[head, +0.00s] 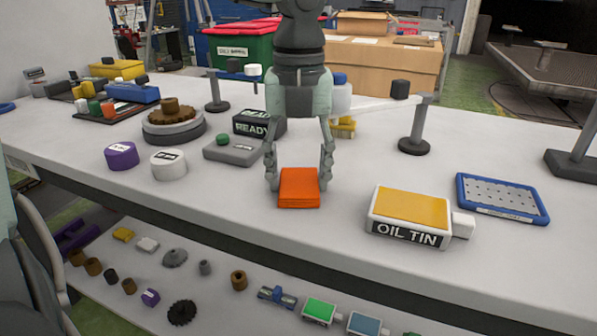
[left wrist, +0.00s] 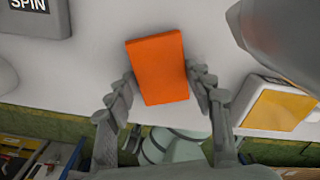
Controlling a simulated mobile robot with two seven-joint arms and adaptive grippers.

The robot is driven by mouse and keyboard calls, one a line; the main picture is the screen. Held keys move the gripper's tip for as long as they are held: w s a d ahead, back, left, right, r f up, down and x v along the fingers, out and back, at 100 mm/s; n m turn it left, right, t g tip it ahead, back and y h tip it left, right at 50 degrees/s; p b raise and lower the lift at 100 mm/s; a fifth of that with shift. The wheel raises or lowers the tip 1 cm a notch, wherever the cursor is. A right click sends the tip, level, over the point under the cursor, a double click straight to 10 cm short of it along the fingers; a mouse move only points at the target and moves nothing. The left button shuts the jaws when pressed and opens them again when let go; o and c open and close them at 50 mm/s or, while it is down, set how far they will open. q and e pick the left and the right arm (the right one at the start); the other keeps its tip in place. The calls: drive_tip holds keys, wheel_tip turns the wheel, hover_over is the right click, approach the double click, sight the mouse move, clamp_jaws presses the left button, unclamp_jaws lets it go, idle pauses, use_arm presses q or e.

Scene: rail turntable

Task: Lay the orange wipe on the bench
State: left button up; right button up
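The orange wipe (head: 299,188) is a flat folded pad at the front middle of the bench (head: 330,235). It also shows in the left wrist view (left wrist: 160,68). My left gripper (head: 299,183) points down over it, one finger beside each side edge. In the left wrist view both fingertips (left wrist: 160,78) lie right at its edges. I cannot tell whether they press on it or leave a slight gap. The underside of the wipe is hidden, so contact with the bench is unclear. My right gripper is not in view.
A white-and-yellow oil tin (head: 409,214) lies to the right, with a blue-rimmed tray (head: 502,198) beyond it. A grey box with a green button (head: 232,150) and white (head: 169,165) and purple (head: 121,156) cylinders stand left. The bench front edge is close; a lower shelf holds small parts.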

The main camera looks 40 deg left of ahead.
sight(299, 182)
use_arm(q)
drive_tip(key=o, duration=0.4)
drive_tip(key=shift+o, duration=0.2)
drive_tip(key=shift+r, duration=0.1)
wheel_tip(299, 182, up, 12)
idle(0.4)
